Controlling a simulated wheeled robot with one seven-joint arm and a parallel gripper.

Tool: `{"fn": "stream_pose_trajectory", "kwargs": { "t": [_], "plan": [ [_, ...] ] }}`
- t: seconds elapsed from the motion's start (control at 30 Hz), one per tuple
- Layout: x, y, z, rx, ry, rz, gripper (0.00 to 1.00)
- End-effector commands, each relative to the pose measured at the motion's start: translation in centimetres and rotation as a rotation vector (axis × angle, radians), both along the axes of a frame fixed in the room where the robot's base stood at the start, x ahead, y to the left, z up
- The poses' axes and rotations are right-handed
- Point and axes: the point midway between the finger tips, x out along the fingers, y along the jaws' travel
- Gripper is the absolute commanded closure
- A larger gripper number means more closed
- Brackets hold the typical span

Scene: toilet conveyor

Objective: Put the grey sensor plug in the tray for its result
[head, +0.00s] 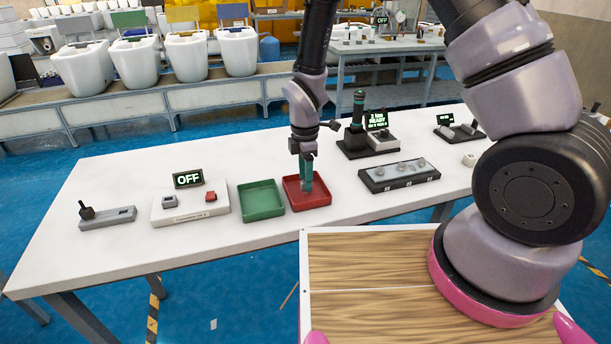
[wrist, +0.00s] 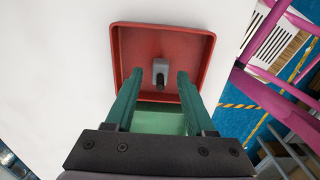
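The grey sensor plug (wrist: 160,68) lies in the red tray (wrist: 203,50) in the wrist view, with its dark end toward me. My gripper (wrist: 157,82) is open, its two green fingers apart on either side of the plug in the picture, with gaps to it. In the head view my gripper (head: 306,188) points down over the red tray (head: 321,203), and the plug is hidden there. The empty green tray (head: 261,209) stands just left of the red one. A white tester box (head: 187,218) with a display (head: 188,179) reading OFF is further left.
A lever on a grey base (head: 108,218) stands at the table's left. A dark rack (head: 398,180) with several round parts and a green-lit display unit (head: 377,120) stand right of the trays. The white table (head: 130,180) has free room at the back left.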

Motion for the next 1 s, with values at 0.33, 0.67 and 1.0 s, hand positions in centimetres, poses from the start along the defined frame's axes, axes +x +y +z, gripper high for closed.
{"fn": "stream_pose_trajectory", "kwargs": {
  "t": [0.33, 0.67, 1.0],
  "plan": [
    [0.1, 0.1, 3.4, 0.003, -0.004, -0.001, 0.45],
    [0.1, 0.1, 10.2, 0.003, -0.003, -0.001, 0.45],
    [0.0, 0.0, 12.4, 0.001, -0.001, -0.003, 0.45]
  ]
}}
